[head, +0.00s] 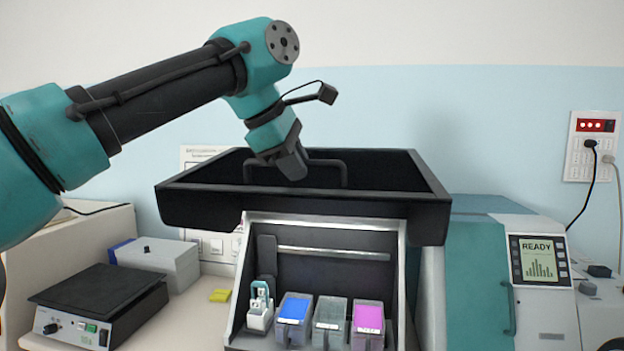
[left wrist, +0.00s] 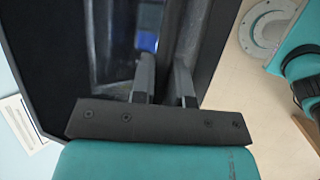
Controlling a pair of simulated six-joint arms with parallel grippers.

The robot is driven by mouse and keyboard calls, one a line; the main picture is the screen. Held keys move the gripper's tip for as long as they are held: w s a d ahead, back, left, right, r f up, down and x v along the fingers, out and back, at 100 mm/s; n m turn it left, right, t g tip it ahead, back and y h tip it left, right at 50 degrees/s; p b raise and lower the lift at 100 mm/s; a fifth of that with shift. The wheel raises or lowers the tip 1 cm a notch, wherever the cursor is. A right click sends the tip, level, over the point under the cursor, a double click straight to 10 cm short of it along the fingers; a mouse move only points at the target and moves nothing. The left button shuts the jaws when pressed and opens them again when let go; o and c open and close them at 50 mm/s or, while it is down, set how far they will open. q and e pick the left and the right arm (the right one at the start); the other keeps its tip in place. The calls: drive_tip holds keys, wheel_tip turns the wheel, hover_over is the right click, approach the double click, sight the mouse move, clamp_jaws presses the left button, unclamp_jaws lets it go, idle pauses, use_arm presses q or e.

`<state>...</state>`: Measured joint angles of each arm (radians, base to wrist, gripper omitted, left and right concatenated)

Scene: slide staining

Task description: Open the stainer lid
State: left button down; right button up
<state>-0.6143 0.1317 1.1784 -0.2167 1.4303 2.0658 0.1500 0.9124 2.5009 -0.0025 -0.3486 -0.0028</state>
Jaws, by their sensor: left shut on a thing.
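The stainer lid (head: 320,207) is a black, shallow box-like cover. It is raised above the stainer (head: 300,262), whose front interior is exposed below it. The lid's dark bar handle (head: 326,162) stands at the back of its hollow. My left gripper (head: 296,170) reaches over the lid from the left and is shut on the handle; its arm covers part of it. The left wrist view shows its two fingers (left wrist: 167,82) close against a grey bar, with the dark lid (left wrist: 60,60) around. My right gripper is not in view.
Inside the stainer stand a slide rack (head: 260,308) and blue (head: 294,312), grey and magenta (head: 368,318) containers. A hotplate (head: 100,300) and a grey box (head: 158,262) stand left. A teal machine reading READY (head: 537,258) stands right.

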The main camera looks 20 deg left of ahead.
use_arm(q)
drive_tip(key=shift+r, duration=0.1)
drive_tip(key=c, duration=1.1)
unclamp_jaws()
drive_tip(key=shift+c, duration=0.2)
drive_tip(key=v, duration=1.2)
